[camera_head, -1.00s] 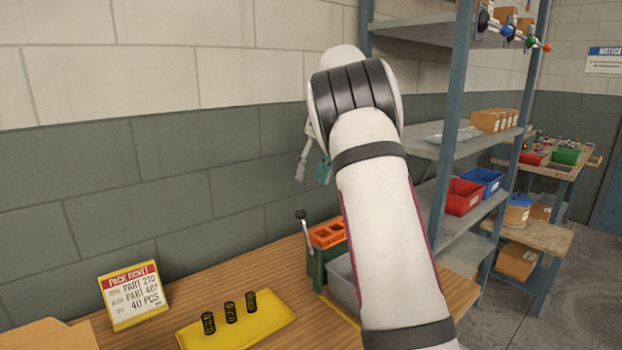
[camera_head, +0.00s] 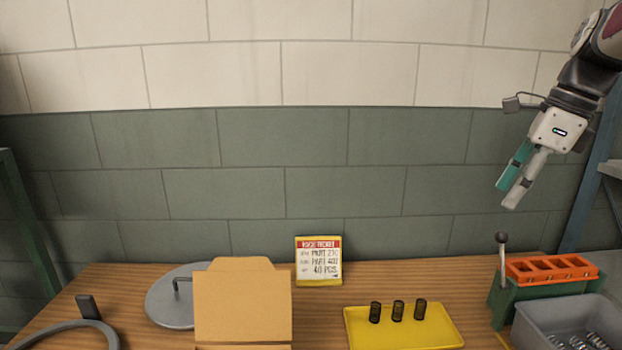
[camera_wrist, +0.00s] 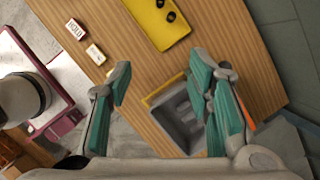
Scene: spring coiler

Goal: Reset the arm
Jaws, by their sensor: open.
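My gripper (camera_head: 508,193) is at the upper right of the head view, with its teal-padded fingers pointing down and left. It hangs in the air above the right part of the bench, in front of the wall, and touches nothing. In the wrist view the fingers of my gripper (camera_wrist: 165,82) stand wide apart with nothing between them. The grey bin (camera_wrist: 158,118) shows below and between them, and the yellow tray (camera_wrist: 178,38) lies beyond.
The wooden bench (camera_head: 380,285) carries a yellow tray (camera_head: 435,337) with three dark springs, a pack ticket (camera_head: 319,262), an open cardboard box (camera_head: 242,305), a grey round plate (camera_head: 165,305), a green fixture with an orange top (camera_head: 550,268) and a grey bin (camera_head: 525,335).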

